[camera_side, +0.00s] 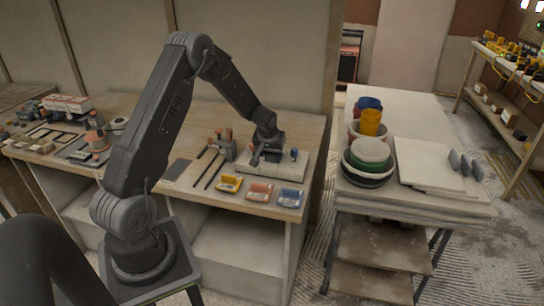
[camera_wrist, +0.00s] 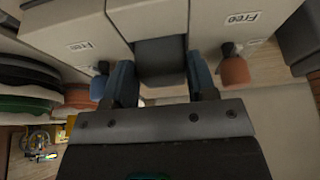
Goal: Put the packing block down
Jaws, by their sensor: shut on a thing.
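My gripper (camera_side: 266,155) is low over a pale board (camera_side: 292,170) on the wooden bench in the side view. In the wrist view my gripper (camera_wrist: 161,80) has a finger on each side of a dark grey block, the packing block (camera_wrist: 161,60), and is shut on it. The block lies between two pale pieces, a left one (camera_wrist: 75,30) and a right one (camera_wrist: 238,35), each marked "Free". The block's underside is hidden, so I cannot tell whether it touches what is below. In the side view I cannot make the block out clearly from my gripper.
An orange-brown knob (camera_wrist: 234,70) is close to my right finger. In the side view, yellow, orange and blue trays (camera_side: 290,198) line the bench front, and dark rods (camera_side: 214,170) lie left of the board. Stacked bowls (camera_side: 368,165) stand on the table at right.

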